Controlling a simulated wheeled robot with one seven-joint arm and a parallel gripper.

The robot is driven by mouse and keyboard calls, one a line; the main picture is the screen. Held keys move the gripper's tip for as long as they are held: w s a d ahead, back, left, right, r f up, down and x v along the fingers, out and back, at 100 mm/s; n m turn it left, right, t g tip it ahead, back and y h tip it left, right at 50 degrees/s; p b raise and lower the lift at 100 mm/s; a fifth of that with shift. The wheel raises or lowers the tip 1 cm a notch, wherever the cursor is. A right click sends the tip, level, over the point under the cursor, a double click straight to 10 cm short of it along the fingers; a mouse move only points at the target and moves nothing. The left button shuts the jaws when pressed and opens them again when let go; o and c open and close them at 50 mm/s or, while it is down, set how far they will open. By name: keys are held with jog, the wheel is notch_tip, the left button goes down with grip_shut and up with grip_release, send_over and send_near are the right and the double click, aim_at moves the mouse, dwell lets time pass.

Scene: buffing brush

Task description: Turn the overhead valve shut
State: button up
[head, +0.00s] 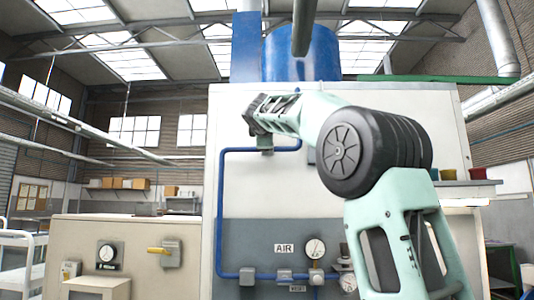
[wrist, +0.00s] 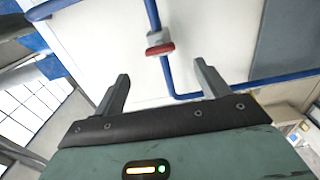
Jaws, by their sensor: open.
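The overhead valve (wrist: 160,49) has a red handle on a grey body. It sits on the short upper run of the blue pipe (wrist: 156,15), a little beyond my fingertips in the wrist view. My gripper (wrist: 161,70) is open and empty, with one finger to either side of the valve in the picture and no contact visible. In the head view my gripper (head: 251,115) is at the end of my raised arm, in front of the white cabinet's upper part and near the pipe's top run. The red handle cannot be made out there.
The white cabinet (head: 340,100) stands behind my arm. The blue pipe (head: 219,210) runs down its left side to lower fittings and gauges (head: 315,248). A beige console (head: 140,235) with a yellow lever (head: 158,251) stands at left. A blue tank (head: 290,60) is above.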

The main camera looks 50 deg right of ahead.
jog(key=b+v, duration=0.2)
jog(key=v, duration=0.5)
dwell(0.4)
